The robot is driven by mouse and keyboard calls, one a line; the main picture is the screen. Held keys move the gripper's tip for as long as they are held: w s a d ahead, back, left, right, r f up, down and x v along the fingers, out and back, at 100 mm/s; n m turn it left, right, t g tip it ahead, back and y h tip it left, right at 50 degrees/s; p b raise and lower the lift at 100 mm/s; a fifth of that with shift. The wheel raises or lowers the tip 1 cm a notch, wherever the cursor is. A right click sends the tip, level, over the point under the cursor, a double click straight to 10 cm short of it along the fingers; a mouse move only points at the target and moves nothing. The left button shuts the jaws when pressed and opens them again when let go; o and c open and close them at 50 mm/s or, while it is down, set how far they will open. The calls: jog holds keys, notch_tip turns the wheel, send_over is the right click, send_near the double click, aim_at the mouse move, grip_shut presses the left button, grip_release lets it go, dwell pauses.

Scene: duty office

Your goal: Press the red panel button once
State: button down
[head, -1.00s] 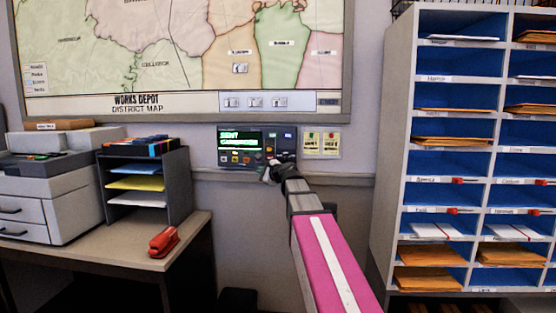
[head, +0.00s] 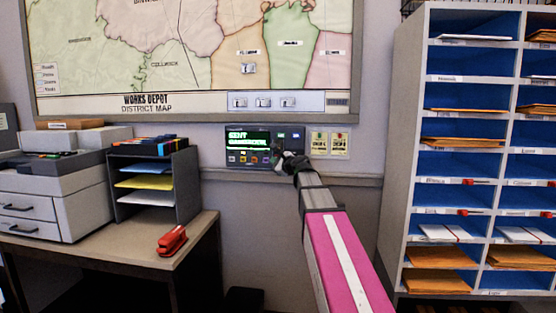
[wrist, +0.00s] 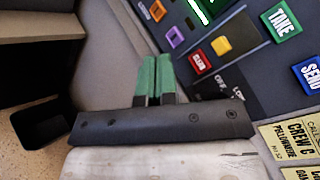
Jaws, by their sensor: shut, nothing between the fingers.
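The control panel (head: 291,136) is dark, with a lit green screen, and is mounted on the wall below the map. In the wrist view the red button (wrist: 201,63) is a small square key beside a yellow button (wrist: 222,45). My gripper (wrist: 153,62) is shut and empty, its two green fingertips side by side. The fingertips appear to the left of the red button, apart from it in the picture; their depth to the panel is hard to tell. In the head view my gripper (head: 284,158) covers the panel's lower right part.
Purple (wrist: 175,38) and orange (wrist: 158,11) buttons lie up and left of the red one. Yellow cards (head: 329,144) hang beside the panel. A desk stands left, pigeonhole shelves (head: 405,140) right.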

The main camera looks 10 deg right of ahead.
jog(key=w+d, duration=0.2)
jog(key=w, duration=0.4)
jog(key=shift+w, duration=0.3)
jog(key=shift+d, duration=0.1)
dwell(1.7)
jog(key=shift+w+d, duration=0.1)
jog(key=shift+w, duration=0.3)
jog(key=shift+w+d, duration=0.1)
jog(key=shift+w, duration=0.3)
dwell(0.6)
jog(key=shift+s, duration=0.1)
jog(key=shift+s+a, duration=0.25)
jog(key=shift+s, duration=0.45)
jog(key=shift+s, duration=0.1)
jog(key=s, duration=0.1)
jog(key=s+a, duration=0.1)
jog(key=s, duration=0.2)
jog(key=shift+s+a, duration=0.25)
jog(key=shift+s, duration=0.05)
